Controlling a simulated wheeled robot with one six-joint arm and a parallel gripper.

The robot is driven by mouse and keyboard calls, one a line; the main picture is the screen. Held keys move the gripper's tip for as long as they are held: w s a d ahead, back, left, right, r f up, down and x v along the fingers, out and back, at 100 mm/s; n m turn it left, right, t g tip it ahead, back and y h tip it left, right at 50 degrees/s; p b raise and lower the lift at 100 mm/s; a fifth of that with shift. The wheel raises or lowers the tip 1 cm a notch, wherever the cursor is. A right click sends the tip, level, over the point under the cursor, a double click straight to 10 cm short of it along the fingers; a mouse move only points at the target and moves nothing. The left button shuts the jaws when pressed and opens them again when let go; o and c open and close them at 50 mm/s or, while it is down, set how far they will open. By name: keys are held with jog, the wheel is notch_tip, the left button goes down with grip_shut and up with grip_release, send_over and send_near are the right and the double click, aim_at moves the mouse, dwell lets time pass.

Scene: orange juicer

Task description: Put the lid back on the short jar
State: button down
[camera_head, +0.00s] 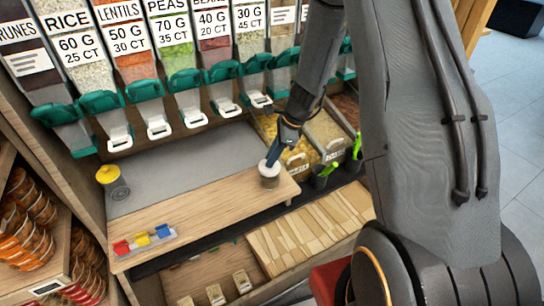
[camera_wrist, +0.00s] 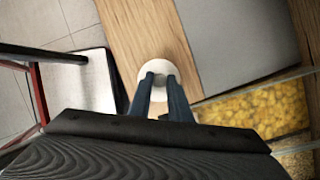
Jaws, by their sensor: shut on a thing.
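A small clear jar (camera_head: 269,182) stands upright near the right end of the wooden counter board. A round white lid (camera_head: 270,165) sits at its top; whether it is fully seated or just above the rim I cannot tell. My gripper (camera_head: 271,160) points down at the jar from above, shut on the lid's middle. In the wrist view the lid (camera_wrist: 150,87) is a white disc under my gripper (camera_wrist: 160,78), with its knob between the fingertips. The lid hides the jar from above there.
A small rack with red, yellow and blue pieces (camera_head: 144,241) lies at the front left. Dispensers with teal parts (camera_head: 185,80) hang behind. Bins of yellow food (camera_head: 299,155) are right of the board (camera_head: 200,205), which is mostly clear.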

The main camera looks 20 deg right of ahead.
jog(key=c, duration=1.1)
grip_release()
jog(key=shift+r, duration=0.1)
jog(key=shift+r+p, duration=2.95)
jog(key=shift+r, duration=0.5)
grip_shut()
jog(key=shift+f+b, duration=1.95)
jog(key=shift+f, duration=0.85)
